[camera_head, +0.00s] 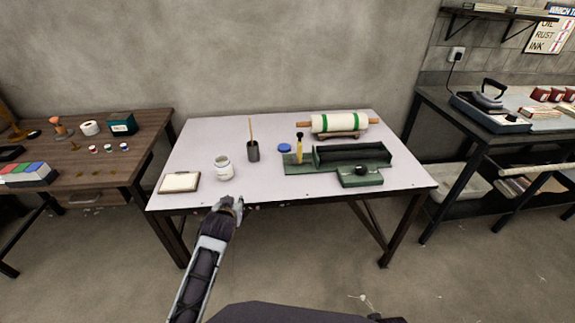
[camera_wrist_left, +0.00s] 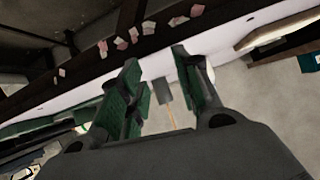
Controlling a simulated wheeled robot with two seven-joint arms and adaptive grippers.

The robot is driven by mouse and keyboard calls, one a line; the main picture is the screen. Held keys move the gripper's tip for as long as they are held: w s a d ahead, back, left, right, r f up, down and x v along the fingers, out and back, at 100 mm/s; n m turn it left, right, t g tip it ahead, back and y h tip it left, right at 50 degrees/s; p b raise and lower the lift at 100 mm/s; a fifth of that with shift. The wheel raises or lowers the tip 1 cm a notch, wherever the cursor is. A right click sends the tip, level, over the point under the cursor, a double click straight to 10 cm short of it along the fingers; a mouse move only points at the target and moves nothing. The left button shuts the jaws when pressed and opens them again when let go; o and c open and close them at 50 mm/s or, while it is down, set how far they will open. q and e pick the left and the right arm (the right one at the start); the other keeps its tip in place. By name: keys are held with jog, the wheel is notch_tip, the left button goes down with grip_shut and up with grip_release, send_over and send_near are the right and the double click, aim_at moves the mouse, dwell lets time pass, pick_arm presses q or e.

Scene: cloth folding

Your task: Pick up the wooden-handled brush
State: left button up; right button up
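A thin wooden handle (camera_head: 250,130), which looks like the brush's, stands upright out of a dark grey cup (camera_head: 253,152) on the white table. Any bristles are hidden in the cup. In the left wrist view the cup (camera_wrist_left: 162,90) and the handle (camera_wrist_left: 171,118) appear upside down, seen through the gap between my fingers but farther off. My left gripper (camera_head: 236,204) is at the table's front edge, in front of the cup and apart from it. Its two green-padded fingers (camera_wrist_left: 155,60) are spread with nothing between them. My right gripper does not show.
A white jar (camera_head: 223,168) stands left of the cup, near the left gripper. A framed pad (camera_head: 179,182) lies at the front left. A blue lid (camera_head: 284,148), a yellow-handled tool (camera_head: 299,150), a green tray (camera_head: 350,156) and a roller (camera_head: 340,122) are to the right.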

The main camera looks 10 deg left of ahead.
pick_arm(q)
jog(key=w+d+r+t, duration=0.2)
jog(key=w+r+t, duration=0.4)
jog(key=w+r, duration=0.9)
jog(key=shift+w+r+n+t+y, duration=0.15)
jog(key=shift+w+n+t+y, duration=0.15)
jog(key=shift+w, duration=0.75)
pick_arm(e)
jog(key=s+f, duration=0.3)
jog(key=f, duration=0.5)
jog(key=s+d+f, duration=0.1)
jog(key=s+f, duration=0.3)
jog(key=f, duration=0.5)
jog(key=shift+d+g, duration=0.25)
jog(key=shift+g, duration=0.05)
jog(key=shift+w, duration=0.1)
